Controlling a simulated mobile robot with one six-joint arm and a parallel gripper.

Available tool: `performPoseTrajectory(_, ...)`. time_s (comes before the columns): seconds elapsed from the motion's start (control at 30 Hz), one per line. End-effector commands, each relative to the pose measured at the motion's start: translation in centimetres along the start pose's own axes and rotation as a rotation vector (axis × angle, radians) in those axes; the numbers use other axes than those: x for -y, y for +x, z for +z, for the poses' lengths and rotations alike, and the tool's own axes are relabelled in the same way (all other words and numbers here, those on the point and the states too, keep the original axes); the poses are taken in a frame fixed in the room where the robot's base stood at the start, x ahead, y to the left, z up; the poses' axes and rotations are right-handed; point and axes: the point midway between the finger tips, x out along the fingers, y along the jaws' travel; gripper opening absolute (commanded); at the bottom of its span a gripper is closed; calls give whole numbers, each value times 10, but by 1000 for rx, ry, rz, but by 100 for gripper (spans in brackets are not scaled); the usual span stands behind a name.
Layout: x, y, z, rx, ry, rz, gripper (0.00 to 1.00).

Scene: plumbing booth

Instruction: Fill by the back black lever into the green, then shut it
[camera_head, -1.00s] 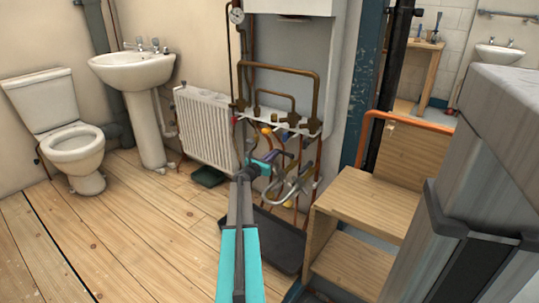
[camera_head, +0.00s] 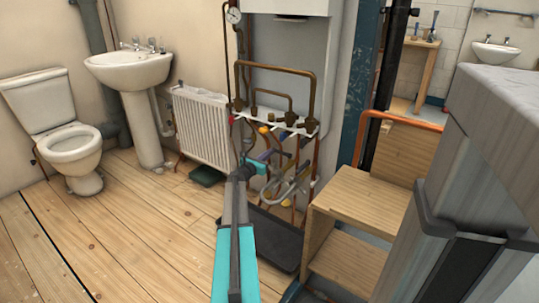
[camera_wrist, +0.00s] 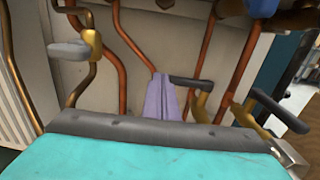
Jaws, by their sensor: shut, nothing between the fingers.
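In the wrist view my gripper (camera_wrist: 160,88) is shut and empty, its purple fingers pointing at the pipework. A black lever (camera_wrist: 192,81) on a brass valve lies just right of the fingertips; I cannot tell whether they touch. A second black lever (camera_wrist: 268,105) sits farther right and looks nearer the camera. In the head view my gripper (camera_head: 284,156) is among the pipes below the boiler, where the levers are too small to tell apart. A dark green tub (camera_head: 206,176) stands on the floor below the radiator.
A grey lever (camera_wrist: 68,50) on a brass valve is at left in the wrist view, and a blue handle (camera_wrist: 262,8) is at top right. A black tray (camera_head: 265,240) lies under the pipes. Wooden steps (camera_head: 355,205) stand at right. The floor at left is clear.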

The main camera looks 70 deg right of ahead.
Motion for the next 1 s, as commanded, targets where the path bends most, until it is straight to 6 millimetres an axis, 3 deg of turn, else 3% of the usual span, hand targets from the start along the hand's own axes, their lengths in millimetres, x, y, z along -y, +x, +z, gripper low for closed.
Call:
performPoseTrajectory(0.7, -7, -111, -2, -5, 2, -1, 0)
performPoseTrajectory(1.0, -10, -129, -3, -5, 2, -2, 0)
